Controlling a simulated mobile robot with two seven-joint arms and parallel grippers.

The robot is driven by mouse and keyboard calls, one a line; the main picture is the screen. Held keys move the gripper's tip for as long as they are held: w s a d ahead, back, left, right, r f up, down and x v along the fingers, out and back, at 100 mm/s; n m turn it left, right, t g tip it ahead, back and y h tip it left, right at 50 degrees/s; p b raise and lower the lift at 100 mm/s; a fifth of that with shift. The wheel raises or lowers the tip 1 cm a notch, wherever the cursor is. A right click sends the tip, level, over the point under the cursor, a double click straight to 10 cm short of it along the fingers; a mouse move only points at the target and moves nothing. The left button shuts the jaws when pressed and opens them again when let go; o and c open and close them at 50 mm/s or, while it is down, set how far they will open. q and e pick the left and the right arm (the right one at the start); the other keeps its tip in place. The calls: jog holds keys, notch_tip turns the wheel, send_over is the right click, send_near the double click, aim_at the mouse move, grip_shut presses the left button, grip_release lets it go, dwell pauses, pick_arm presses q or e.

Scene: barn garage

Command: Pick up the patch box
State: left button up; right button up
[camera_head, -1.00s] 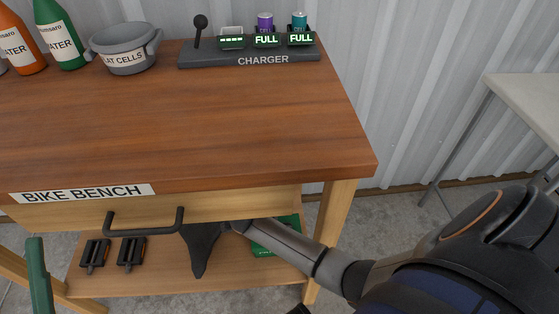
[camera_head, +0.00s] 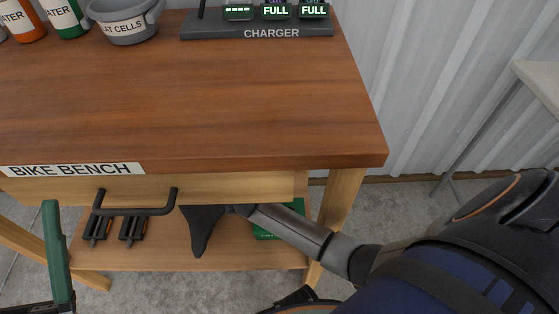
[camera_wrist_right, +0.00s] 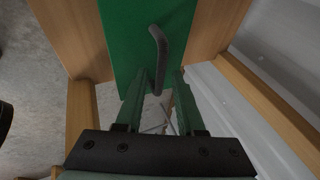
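In the right wrist view a green box face (camera_wrist_right: 135,25) with a dark bar handle (camera_wrist_right: 160,48) is straight ahead. My right gripper (camera_wrist_right: 161,78) is open, its green fingers spread with the handle's end at the gap between them. Whether they touch the handle I cannot tell. Of my left gripper (camera_head: 57,255) one green finger shows at the lower left of the head view, away from the box.
Two pedals (camera_head: 95,230) lie left. The drawer handle (camera_head: 135,207) juts out. The charger (camera_head: 260,27) and grey tub (camera_head: 123,22) stand on the bench top; its middle is clear.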

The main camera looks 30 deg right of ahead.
grip_shut()
dwell(1.1)
